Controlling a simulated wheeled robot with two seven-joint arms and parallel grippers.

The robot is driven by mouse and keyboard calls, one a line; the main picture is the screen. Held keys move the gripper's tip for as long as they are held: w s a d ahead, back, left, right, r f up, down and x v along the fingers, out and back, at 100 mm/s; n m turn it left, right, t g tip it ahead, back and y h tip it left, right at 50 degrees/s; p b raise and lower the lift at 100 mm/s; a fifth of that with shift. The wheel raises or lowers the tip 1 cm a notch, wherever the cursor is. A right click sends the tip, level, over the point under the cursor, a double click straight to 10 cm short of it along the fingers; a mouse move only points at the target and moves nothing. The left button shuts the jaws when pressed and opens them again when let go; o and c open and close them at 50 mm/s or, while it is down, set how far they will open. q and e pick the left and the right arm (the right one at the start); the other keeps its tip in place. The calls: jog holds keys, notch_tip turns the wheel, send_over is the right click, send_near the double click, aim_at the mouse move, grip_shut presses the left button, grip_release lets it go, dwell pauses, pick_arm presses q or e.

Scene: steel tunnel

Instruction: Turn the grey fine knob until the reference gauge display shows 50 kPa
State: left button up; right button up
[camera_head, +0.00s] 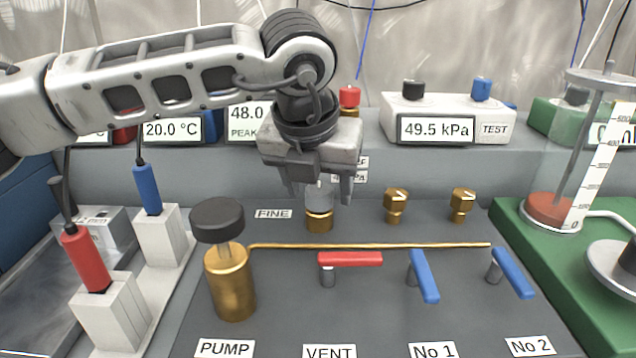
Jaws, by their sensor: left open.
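The grey fine knob (319,194) sits on a brass stem at the back of the dark panel, beside the FINE label (272,214). My left gripper (320,190) comes down from above and is open, with one finger to each side of the knob's top in the picture. I cannot tell whether the fingers touch the knob. Part of a label ending in "F" and one with "Pa" (358,177) show just right of the gripper; any reference display there is hidden behind it. The test gauge (436,129) reads 49.5 kPa. My right gripper is out of view.
A brass pump with a black cap (230,275) stands at front left. A red vent lever (350,259) and blue levers (424,276) (512,273) lie in front of a brass pipe (370,246). Two brass knobs (396,205) (462,205) stand right of the fine knob.

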pick_arm(q)
jog(key=c, duration=1)
